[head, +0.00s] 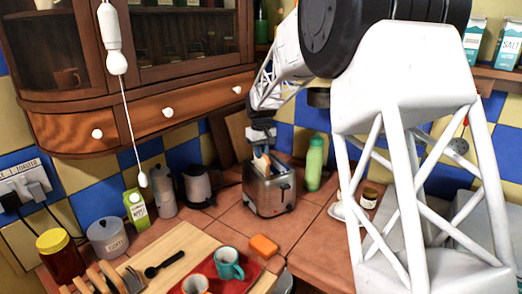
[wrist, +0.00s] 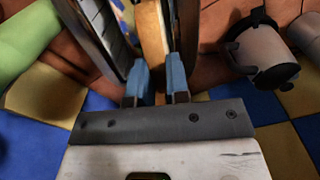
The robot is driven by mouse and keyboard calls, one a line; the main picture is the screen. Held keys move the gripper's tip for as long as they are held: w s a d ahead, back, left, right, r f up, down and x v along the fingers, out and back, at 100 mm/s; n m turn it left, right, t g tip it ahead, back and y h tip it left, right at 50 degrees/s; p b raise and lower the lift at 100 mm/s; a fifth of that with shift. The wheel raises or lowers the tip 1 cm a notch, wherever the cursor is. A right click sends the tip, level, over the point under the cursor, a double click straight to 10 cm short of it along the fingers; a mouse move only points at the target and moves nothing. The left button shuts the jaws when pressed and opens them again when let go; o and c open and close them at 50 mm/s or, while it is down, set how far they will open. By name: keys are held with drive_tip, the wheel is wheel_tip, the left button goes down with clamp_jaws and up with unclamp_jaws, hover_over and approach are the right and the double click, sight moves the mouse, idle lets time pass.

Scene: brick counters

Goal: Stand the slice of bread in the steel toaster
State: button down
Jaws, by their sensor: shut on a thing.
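The steel toaster (head: 275,196) stands upright on the tiled counter near the back wall. My gripper (head: 261,146) is directly above it, pointing down, shut on the slice of bread (head: 261,163). The bread is upright on edge at the toaster's top, its lower part hidden by the toaster's front. I cannot tell how deep it sits in a slot. In the wrist view, the bread (wrist: 153,40) shows edge-on between the two blue fingertips (wrist: 157,82), with the toaster's dark slot and metal (wrist: 97,28) close beside it.
A green bottle (head: 314,164) stands right of the toaster, and a kettle (head: 197,186) and moka pot (head: 161,191) stand left. An orange sponge (head: 263,246) and a red tray (head: 250,268) with cups are in front. The wooden cabinet (head: 160,115) overhangs the back left.

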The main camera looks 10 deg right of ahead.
idle(0.3)
drive_tip(key=c, duration=1)
unclamp_jaws()
drive_tip(key=shift+r, duration=0.1)
drive_tip(key=shift+r, duration=3.75)
